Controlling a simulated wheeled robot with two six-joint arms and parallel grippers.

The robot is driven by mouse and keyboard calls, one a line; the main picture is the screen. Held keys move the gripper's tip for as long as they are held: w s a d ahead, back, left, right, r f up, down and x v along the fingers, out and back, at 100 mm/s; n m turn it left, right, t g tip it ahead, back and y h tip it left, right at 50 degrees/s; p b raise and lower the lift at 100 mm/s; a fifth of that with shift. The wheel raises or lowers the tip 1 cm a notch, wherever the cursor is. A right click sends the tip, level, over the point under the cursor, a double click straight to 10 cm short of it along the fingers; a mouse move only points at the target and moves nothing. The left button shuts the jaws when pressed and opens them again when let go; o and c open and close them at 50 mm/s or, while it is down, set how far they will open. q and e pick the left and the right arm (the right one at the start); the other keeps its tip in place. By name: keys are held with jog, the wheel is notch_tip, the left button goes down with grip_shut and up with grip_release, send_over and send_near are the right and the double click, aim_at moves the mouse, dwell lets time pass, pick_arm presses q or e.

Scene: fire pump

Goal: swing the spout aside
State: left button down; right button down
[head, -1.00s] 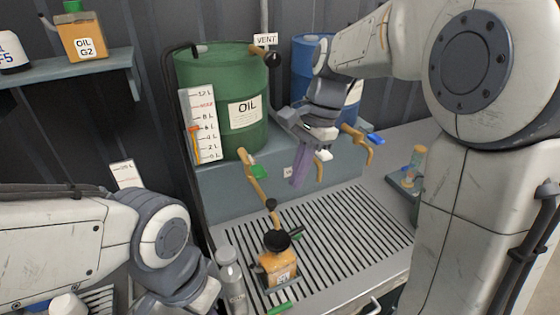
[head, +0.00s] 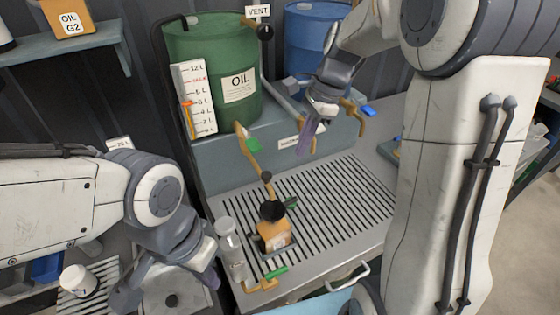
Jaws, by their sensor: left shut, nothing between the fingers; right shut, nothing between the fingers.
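A brass spout (head: 257,160) with a green handle (head: 254,145) comes down in front of the green oil drum (head: 240,110). Its lower end, past a dark joint, is over a black funnel (head: 271,210) on an amber oil container (head: 274,236). My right gripper (head: 303,140) is shut and empty, with purple fingers pointing down, to the right of the spout and apart from it. My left gripper (head: 208,276) is shut and empty at the lower left, left of a grey cylinder (head: 230,245). Its fingertips are partly hard to make out.
A slatted drain grate (head: 335,195) covers the bench top, mostly clear right of the funnel. A blue drum (head: 310,40) and brass taps with a blue handle (head: 368,111) are behind my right gripper. A white jar (head: 78,280) is lower left.

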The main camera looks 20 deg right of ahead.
jog(key=a+f+p, duration=0.2)
jog(key=a+f, duration=0.2)
jog(key=a, duration=0.1)
jog(key=shift+f, duration=0.3)
jog(key=shift+s+a, duration=0.1)
